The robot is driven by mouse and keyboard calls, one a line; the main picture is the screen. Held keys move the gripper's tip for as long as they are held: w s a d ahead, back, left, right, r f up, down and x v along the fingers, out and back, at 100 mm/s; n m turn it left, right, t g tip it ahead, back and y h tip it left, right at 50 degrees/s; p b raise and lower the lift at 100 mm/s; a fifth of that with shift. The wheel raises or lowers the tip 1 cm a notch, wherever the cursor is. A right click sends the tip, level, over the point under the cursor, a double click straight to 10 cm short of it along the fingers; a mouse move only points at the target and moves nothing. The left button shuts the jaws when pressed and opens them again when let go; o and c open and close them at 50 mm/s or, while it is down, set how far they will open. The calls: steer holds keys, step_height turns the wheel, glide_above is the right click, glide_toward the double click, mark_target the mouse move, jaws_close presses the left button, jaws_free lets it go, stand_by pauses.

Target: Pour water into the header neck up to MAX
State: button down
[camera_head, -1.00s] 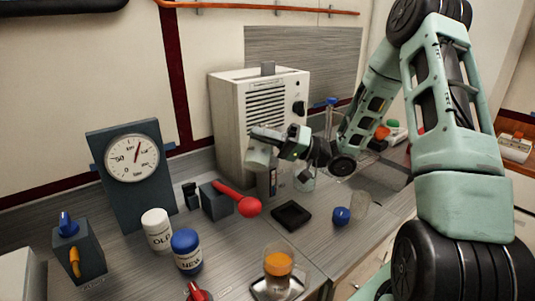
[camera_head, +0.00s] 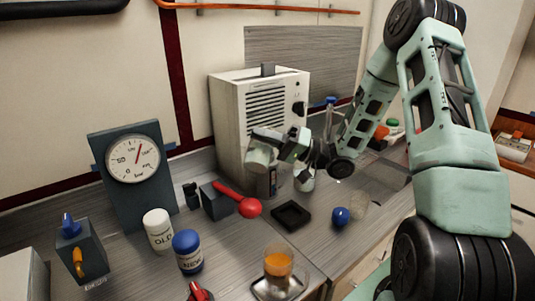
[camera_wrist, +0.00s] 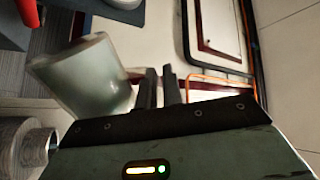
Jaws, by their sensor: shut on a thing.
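My gripper (camera_head: 285,147) is shut on a pale, translucent cup (camera_head: 260,155) in front of a white vented unit (camera_head: 230,130). The cup is tilted, and it also shows in the wrist view (camera_wrist: 85,75) beside the dark fingers (camera_wrist: 160,88). I cannot make out water in it. A narrow dark gauge strip with some blue (camera_head: 273,182) shows low on the unit's front, below the cup. I cannot pick out the header neck or a MAX mark; the cup and gripper cover that part of the unit.
OLD (camera_head: 158,230) and NEW (camera_head: 187,252) bottles stand left, near a dial gauge (camera_head: 133,160).

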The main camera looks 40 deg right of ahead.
steer(key=shift+w+d+f+m+t+p, duration=0.1)
steer(key=shift+w+d+m+t+p, duration=0.15)
steer(key=shift+m+p, duration=0.3)
steer(key=shift+d+r+m+t+p, duration=0.1)
steer(key=shift+m+t+p, duration=0.25)
steer(key=shift+m+p, duration=0.2)
steer(key=shift+w+d+f+m+t+p, duration=0.1)
steer(key=shift+w+d+m+t+p, duration=0.15)
steer(key=shift+m+p, duration=0.3)
stand_by(2.9)
steer(key=shift+d+m+t+p, duration=0.1)
steer(key=shift+m+t+p, duration=0.15)
steer(key=shift+p, duration=0.25)
stand_by(0.4)
